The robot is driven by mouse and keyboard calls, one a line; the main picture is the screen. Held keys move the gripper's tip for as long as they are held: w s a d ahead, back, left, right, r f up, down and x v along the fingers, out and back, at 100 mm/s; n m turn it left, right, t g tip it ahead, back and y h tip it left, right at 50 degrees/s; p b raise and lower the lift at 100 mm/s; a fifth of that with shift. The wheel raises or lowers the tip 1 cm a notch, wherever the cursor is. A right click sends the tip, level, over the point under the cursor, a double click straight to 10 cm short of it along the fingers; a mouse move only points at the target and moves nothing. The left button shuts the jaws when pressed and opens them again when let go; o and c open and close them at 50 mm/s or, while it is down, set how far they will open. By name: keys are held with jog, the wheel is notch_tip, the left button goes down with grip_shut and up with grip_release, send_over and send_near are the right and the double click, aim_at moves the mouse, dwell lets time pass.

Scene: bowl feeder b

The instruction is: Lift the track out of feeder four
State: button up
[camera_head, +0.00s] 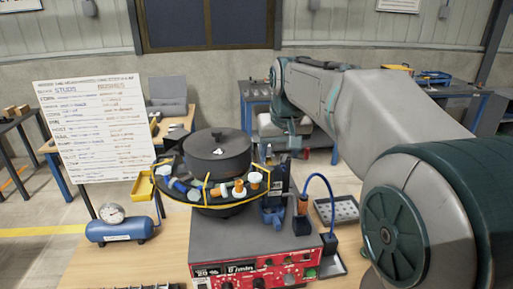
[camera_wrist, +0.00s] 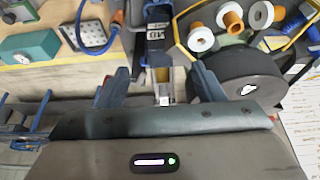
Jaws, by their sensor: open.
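The feeder's dark round bowl (camera_head: 217,152) sits on a grey base with a red control panel (camera_head: 255,272). What looks like the track is a dark upright piece with a blue part (camera_head: 273,208) at the bowl's right side. In the wrist view, a dark piece with a white label that seems to read M8 (camera_wrist: 158,36) lies ahead of my gripper (camera_wrist: 160,80). My gripper is open and empty, one finger on each side of the line to that piece. I cannot tell how far it is, and the feeder's number is not readable.
A ring tray with a yellow edge (camera_head: 206,201) holds spools and small bottles around the bowl. An orange fitting with a blue hose (camera_head: 329,196) and a metal tray (camera_head: 344,209) stand to the right. A blue air tank (camera_head: 120,229) and a written board (camera_head: 95,130) are at left.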

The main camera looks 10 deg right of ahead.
notch_tip(320, 180, up, 4)
jog(key=p, duration=0.1)
send_over(271, 160)
jog(key=s, duration=0.2)
jog(key=p+x, duration=0.1)
jog(key=x, duration=0.8)
jog(key=w+p+x, duration=0.1)
jog(key=x, duration=0.3)
jog(key=shift+w+a+p, duration=0.15)
jog(key=shift+p, duration=0.2)
jog(key=shift+t, duration=0.3)
jog(key=c, duration=1.2)
